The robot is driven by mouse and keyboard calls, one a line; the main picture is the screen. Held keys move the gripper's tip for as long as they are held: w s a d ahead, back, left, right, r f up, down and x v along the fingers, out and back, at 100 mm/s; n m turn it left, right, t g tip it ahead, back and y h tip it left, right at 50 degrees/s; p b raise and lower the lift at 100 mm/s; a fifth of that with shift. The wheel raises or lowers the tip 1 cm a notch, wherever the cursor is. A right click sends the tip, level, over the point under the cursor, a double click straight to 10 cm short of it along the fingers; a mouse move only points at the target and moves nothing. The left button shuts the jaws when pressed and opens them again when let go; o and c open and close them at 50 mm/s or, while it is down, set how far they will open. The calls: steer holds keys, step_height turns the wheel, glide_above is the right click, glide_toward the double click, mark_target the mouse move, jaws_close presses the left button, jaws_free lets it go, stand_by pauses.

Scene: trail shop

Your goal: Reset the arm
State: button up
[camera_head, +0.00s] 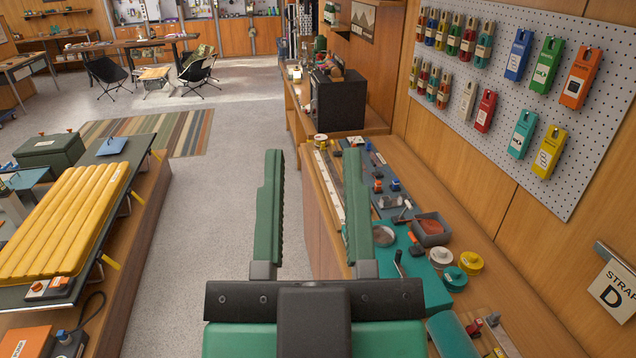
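My gripper (311,206) is in the lower middle of the head view. Its two green fingers are wide apart and point away from me, with the speckled grey floor and the edge of the workbench showing between them. Nothing is held between the fingers. The right finger overlaps the left side of the workbench (488,240) in the picture. The height of the gripper above the bench cannot be told from this view. Most of the arm behind the gripper is out of view.
The bench bears small tools, a grey tray (432,240), and tape rolls (470,262). A pegboard (450,107) hangs at right. A yellow sleeping pad (62,225) lies on a cot at left. A black box (338,100) stands farther back. Open floor (215,230) lies between.

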steer(key=shift+s+a+r, duration=0.25)
steer(key=shift+s+r, duration=0.15)
steer(key=shift+r, duration=0.1)
step_height(320, 180, up, 6)
steer(key=p, duration=0.6)
steer(key=shift+r+p, duration=0.2)
steer(key=shift+p, duration=0.2)
